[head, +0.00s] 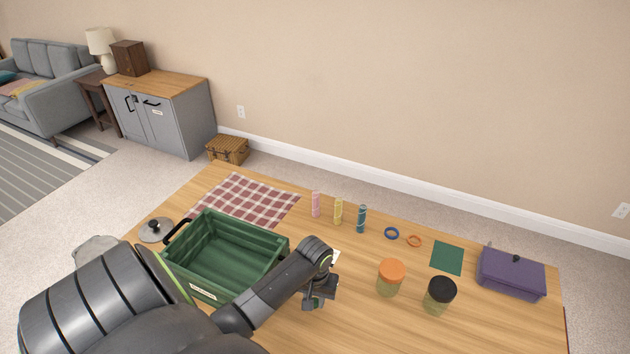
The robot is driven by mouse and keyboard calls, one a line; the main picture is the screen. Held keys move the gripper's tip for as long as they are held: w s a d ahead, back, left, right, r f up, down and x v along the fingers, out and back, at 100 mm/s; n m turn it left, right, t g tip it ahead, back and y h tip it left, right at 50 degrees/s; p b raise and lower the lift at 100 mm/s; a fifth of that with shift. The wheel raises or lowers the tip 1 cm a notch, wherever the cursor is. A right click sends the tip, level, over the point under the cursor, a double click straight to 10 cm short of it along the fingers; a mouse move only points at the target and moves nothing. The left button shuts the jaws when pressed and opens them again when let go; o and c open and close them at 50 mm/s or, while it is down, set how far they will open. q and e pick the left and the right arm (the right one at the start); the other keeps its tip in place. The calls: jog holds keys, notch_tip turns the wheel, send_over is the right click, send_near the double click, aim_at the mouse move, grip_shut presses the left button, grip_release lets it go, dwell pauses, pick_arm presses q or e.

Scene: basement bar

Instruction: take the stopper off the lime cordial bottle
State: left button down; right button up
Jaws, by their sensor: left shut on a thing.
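My left gripper (317,303) is over the wooden table, just right of the green crate, pointing down. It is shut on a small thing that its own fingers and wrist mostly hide. I cannot make out whether that thing is a stopper or a bottle. No bottle can be clearly read as the lime cordial bottle; one may be hidden behind my left arm and gripper. My right gripper is not in view.
On the table (465,325) are a green crate (276,250), an orange-lidded jar (390,285), a black-lidded jar (437,303), a purple box (510,277), a green square (447,257), two rings (391,233), and pink (316,205), yellow (338,212) and teal (361,219) cylinders.

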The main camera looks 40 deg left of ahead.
aim_at(315, 307)
pick_arm(q)
jog(key=shift+f, duration=2.15)
jog(key=shift+f, duration=0.15)
jog(key=c, duration=1.2)
grip_release()
notch_tip(315, 307, up, 12)
jog(key=shift+r, duration=0.15)
